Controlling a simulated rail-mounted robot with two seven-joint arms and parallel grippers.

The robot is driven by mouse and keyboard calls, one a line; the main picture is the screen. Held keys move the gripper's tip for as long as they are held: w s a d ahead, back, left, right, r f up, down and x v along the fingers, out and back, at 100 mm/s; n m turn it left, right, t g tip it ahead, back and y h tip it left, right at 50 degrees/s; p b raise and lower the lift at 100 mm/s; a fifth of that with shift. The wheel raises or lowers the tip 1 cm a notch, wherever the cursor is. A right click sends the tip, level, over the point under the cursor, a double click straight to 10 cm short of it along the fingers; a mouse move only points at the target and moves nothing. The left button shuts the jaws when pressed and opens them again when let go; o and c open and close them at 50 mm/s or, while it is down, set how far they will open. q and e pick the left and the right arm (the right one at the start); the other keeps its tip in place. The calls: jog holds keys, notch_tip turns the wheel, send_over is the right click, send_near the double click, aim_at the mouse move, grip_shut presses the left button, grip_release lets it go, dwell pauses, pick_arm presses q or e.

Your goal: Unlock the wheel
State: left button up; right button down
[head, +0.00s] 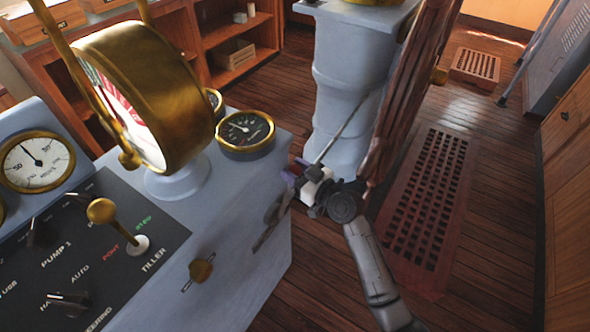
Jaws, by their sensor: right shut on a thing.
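The ship's wheel (411,75) is a dark wooden wheel seen nearly edge-on, right of a pale blue pedestal (345,70). A thin grey rod (343,128) slants down in front of the pedestal to my right gripper (310,182). My right gripper is shut at the rod's lower end, between the console and the wheel. Its fingertips are small and partly hidden, so the exact grip is unclear. The wheel's lower part is hidden behind my right wrist. My left gripper is out of view.
A blue console (235,205) fills the left, with a large brass-rimmed dial (150,85), smaller gauges and a brass tiller lever (115,222). A dark bar (268,228) shows by its right side. A wooden grating (425,200) lies on the floor. Shelves stand behind; cabinets stand right.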

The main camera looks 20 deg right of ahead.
aim_at(247, 208)
jog(key=shift+s+a+r+n, duration=0.3)
jog(key=shift+s+a+n, duration=0.25)
jog(key=shift+n, duration=0.25)
jog(key=s+a+n, duration=0.1)
jog(key=s+a+r+n, duration=0.1)
jog(key=a+n, duration=0.1)
jog(key=s+a+n, duration=0.1)
jog(key=shift+s+a+r+t+y, duration=0.15)
jog(key=shift+a+r+t+y, duration=0.15)
jog(key=shift+y, duration=0.1)
jog(key=s+a+n, duration=0.1)
jog(key=n, duration=0.1)
jog(key=s+a+n+p, duration=0.1)
jog(key=a+n, duration=0.1)
jog(key=s+a+f+n, duration=0.1)
jog(key=a, duration=0.1)
jog(key=shift+s+f+n+y, duration=0.1)
jog(key=shift+s+n+y, duration=0.25)
jog(key=shift+n+y, duration=0.05)
jog(key=shift+s+a+f+n+y, duration=0.3)
jog(key=shift+s+a+f+n, duration=0.3)
jog(key=shift+n, duration=0.4)
jog(key=shift+s+a+f+n, duration=0.1)
jog(key=shift+s+a+n, duration=0.05)
jog(key=shift+a+n, duration=0.2)
jog(key=shift+f, duration=0.1)
jog(key=c, duration=1)
grip_release()
jog(key=o, duration=0.3)
jog(key=shift+a, duration=0.1)
